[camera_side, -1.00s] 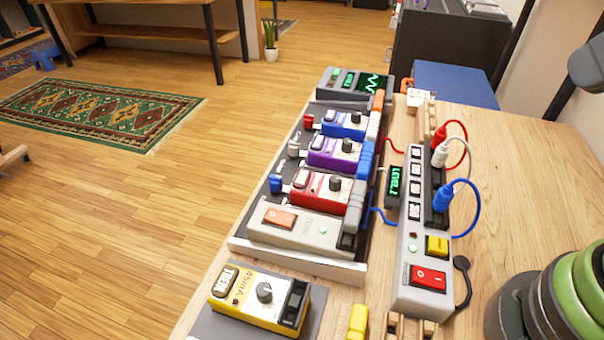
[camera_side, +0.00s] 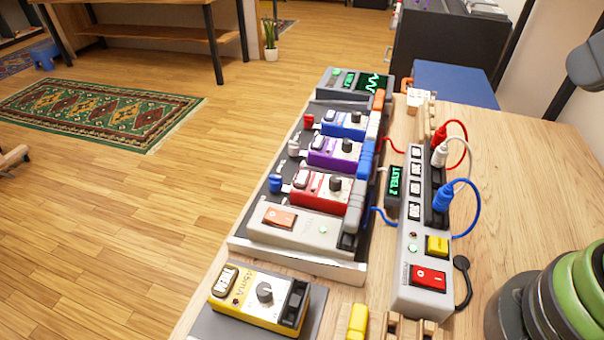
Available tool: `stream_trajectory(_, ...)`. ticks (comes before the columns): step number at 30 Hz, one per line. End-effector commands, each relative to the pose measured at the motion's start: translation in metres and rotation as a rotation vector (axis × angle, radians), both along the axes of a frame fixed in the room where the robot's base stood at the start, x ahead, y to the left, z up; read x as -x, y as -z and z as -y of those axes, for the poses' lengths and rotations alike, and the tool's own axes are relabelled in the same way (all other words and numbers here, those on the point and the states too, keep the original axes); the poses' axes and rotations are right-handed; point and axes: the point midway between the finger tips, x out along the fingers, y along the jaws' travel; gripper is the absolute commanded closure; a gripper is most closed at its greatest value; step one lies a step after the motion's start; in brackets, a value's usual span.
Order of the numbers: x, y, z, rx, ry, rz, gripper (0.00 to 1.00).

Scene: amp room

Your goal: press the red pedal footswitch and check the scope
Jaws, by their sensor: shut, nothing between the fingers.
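The red pedal (camera_side: 318,196) sits on the dark pedalboard, between the purple pedal and the grey pedal. Its pale footswitch (camera_side: 301,179) is at its left end, and a dark knob is at its right. Nothing touches the footswitch in this view. The scope (camera_side: 374,83) is the dark screen with a green wavy trace in the grey unit at the far end of the board. Beside it is a small green readout (camera_side: 348,79), too small to read. My gripper is not in view; only parts of my arm show at the right edge.
A purple pedal (camera_side: 334,152) and a blue pedal (camera_side: 344,124) lie beyond the red one. A grey pedal (camera_side: 300,229) and a yellow pedal (camera_side: 262,297) are nearer. A power strip (camera_side: 411,262) with looping cables stands right.

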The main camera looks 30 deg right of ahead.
Motion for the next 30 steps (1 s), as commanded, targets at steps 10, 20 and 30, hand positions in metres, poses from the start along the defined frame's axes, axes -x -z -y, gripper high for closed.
stream_trajectory(10,-0.072,0.0,-0.011,0.222,-0.274,0.065,1.0)
stream_trajectory(20,-0.168,0.036,-0.059,0.523,-0.695,0.207,1.0)
stream_trajectory(30,-0.225,0.108,-0.13,0.766,-1.097,0.382,1.0)
